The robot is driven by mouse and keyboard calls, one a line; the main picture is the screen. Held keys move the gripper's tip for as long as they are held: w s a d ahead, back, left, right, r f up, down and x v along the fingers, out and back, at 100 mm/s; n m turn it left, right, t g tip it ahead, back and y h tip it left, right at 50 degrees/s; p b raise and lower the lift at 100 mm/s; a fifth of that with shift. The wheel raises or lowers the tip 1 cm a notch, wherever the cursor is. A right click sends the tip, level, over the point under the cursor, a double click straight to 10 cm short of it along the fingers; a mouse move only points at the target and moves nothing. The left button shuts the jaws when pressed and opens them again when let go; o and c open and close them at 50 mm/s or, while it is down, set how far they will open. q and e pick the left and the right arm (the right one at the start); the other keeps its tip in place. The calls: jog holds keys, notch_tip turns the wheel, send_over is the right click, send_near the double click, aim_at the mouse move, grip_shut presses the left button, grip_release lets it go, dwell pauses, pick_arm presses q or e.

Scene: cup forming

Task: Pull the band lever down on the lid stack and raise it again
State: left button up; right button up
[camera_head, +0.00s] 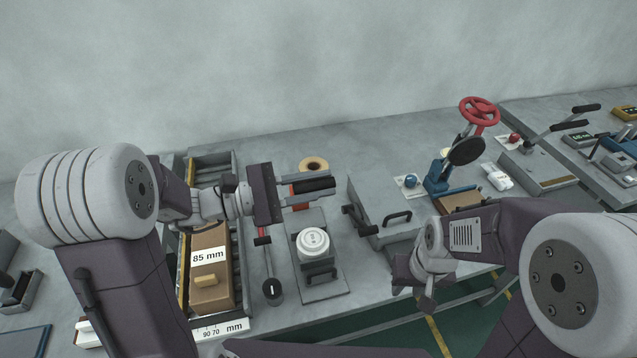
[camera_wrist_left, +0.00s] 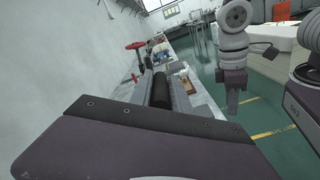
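The band lever (camera_head: 318,185) has a black grip and sits behind the lid stack, with a red part beside it. My left gripper (camera_head: 300,192) is at the lever's grip, one finger on each side. In the left wrist view, the black grip (camera_wrist_left: 160,92) fills the gap between the grey fingers, and they appear closed on it. The white lid stack (camera_head: 312,243) stands on a grey base in front of the lever. My right gripper (camera_head: 412,277) hangs empty near the table's front edge; its finger gap is unclear.
A brown box marked 85 mm (camera_head: 209,275) lies in a rail tray at left. A dark-ended rod (camera_head: 272,289) is beside the lid stack. A grey box with handles (camera_head: 392,215) and a red handwheel (camera_head: 479,110) stand to the right. A tape roll (camera_head: 313,165) is behind.

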pick_arm(q)
jog(key=shift+o, duration=1.1)
jog(key=shift+a, duration=0.1)
